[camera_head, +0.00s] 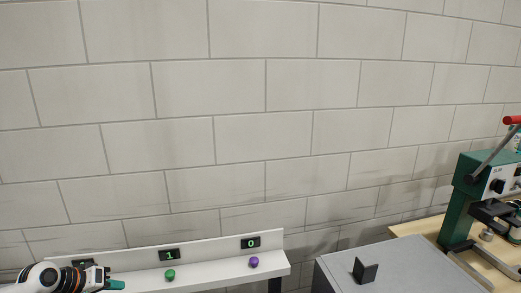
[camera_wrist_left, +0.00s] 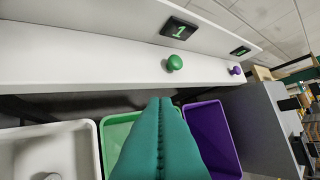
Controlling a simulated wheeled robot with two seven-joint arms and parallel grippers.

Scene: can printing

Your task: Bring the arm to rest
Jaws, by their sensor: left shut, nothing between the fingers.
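My left gripper (camera_head: 116,284) is at the lower left of the head view, in front of the white shelf (camera_head: 210,271). In the left wrist view its teal fingers (camera_wrist_left: 160,105) are pressed together with nothing between them. They point toward the shelf front, over the green bin (camera_wrist_left: 115,130). A green knob (camera_head: 170,274) and a purple knob (camera_head: 254,262) sit on the shelf, apart from the gripper. My right gripper does not show in either view.
Black displays reading 1 (camera_head: 169,254) and 0 (camera_head: 250,242) are above the knobs. Below the shelf are a white bin (camera_wrist_left: 50,145) and a purple bin (camera_wrist_left: 208,135). A grey cabinet (camera_head: 335,278) and a green press (camera_head: 462,205) on a wooden table stand at right.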

